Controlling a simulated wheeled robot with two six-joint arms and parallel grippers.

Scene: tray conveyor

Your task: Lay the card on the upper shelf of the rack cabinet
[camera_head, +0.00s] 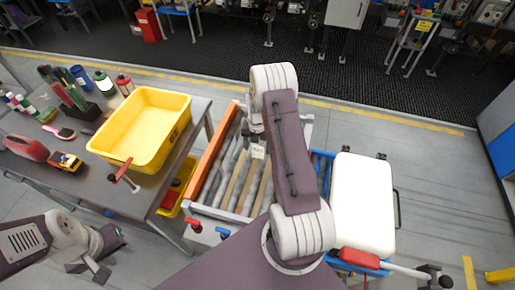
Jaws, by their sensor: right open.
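A small pale, flat piece (258,152) with dark marks shows over the conveyor rollers just below my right wrist; I cannot tell for sure that it is the card. My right gripper (255,126) is over the conveyor, mostly hidden by its own arm, and is open. My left gripper (97,262) is low at the left, beside the front of the grey table; its fingers are too small and dark to read. I cannot make out the rack cabinet or its upper shelf.
A yellow bin (118,140) stands on the grey table (125,200) among bottles and tools. A blue and grey unit (501,140) stands at the right edge. Floor between them is clear.

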